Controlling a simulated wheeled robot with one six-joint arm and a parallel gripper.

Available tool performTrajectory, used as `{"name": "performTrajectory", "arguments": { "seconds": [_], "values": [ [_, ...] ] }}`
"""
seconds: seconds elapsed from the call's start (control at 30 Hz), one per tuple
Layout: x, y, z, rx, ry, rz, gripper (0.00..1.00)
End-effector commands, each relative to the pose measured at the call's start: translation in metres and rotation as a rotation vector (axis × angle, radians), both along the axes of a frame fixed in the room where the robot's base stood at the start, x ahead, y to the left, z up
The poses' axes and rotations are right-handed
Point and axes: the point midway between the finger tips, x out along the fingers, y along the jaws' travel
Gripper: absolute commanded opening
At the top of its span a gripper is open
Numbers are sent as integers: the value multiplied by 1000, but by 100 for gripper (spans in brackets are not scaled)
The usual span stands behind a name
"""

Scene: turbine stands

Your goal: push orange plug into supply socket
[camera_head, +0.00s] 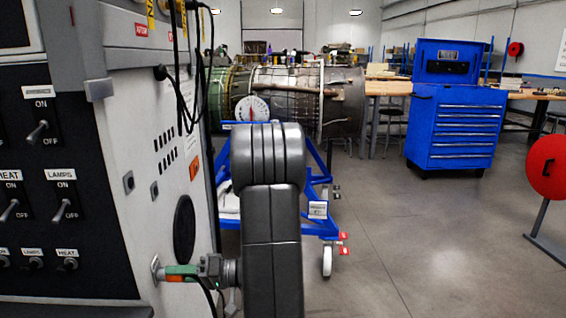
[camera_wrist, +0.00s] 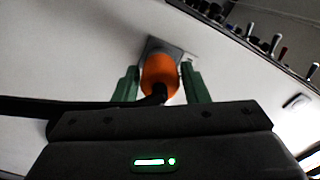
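The orange plug (camera_wrist: 159,74) is between the two green fingers of my gripper (camera_wrist: 160,82) in the wrist view, with a finger close against each side. My gripper appears shut on it. The plug's front faces the supply socket (camera_wrist: 153,46), a grey plate on the pale panel, partly hidden behind the plug. In the head view my gripper (camera_head: 178,270) reaches left to the socket plate (camera_head: 156,270), low on the cabinet side. Only a little orange of the plug (camera_head: 174,278) shows there. The plug's front is at or very near the plate; how deep it sits is hidden.
A black cable (camera_wrist: 60,104) runs left from the plug. The cabinet (camera_head: 145,150) with switches fills the left of the head view, with black cables (camera_head: 190,80) hanging by it. A turbine on a blue stand (camera_head: 318,215) is behind my arm.

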Motion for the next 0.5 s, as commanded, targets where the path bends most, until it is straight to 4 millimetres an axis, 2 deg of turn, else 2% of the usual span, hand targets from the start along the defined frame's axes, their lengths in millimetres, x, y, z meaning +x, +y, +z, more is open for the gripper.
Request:
{"name": "performTrajectory", "arguments": {
  "seconds": [0.03,0.2,0.5],
  "values": [
    [0,0,0,0,0,0,31],
    [0,0,0,0,0,0,0],
    [0,-3,0,0,0,-1,0]
  ]
}}
